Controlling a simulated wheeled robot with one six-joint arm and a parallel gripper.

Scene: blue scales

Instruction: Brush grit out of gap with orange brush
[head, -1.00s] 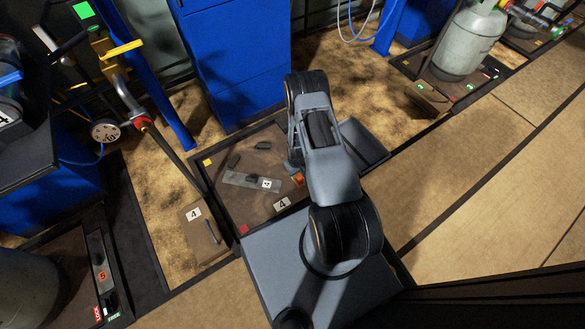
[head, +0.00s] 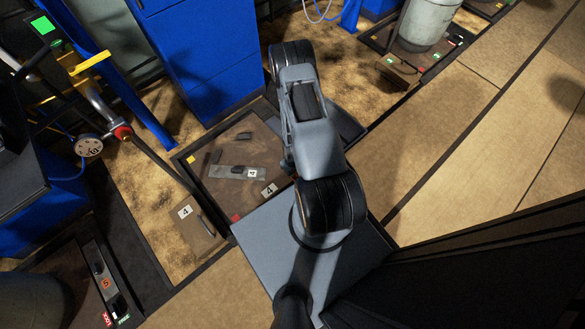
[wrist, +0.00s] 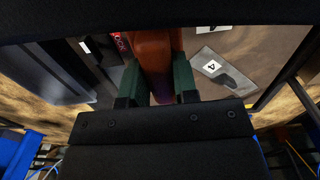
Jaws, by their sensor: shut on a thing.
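The orange brush (wrist: 152,46) shows at the top middle of the wrist view, upright between the two dark green fingers of my gripper (wrist: 156,68). The gripper is shut on it. The brush's far end is cut off by a dark edge at the top of the view, so I cannot see its bristles. In the head view my arm hides the gripper and the brush. The brown scale platform (head: 215,195) lies left of my arm, inside a black frame with a narrow gap along its edge. I cannot make out grit in the gap.
On the platform lie a metal strip (head: 220,172) with a "4" tag and several small dark pieces. A brown board (head: 195,222) with another "4" tag lies left of the frame. A blue cabinet (head: 200,55) stands behind. Open floor (head: 450,150) lies to the right.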

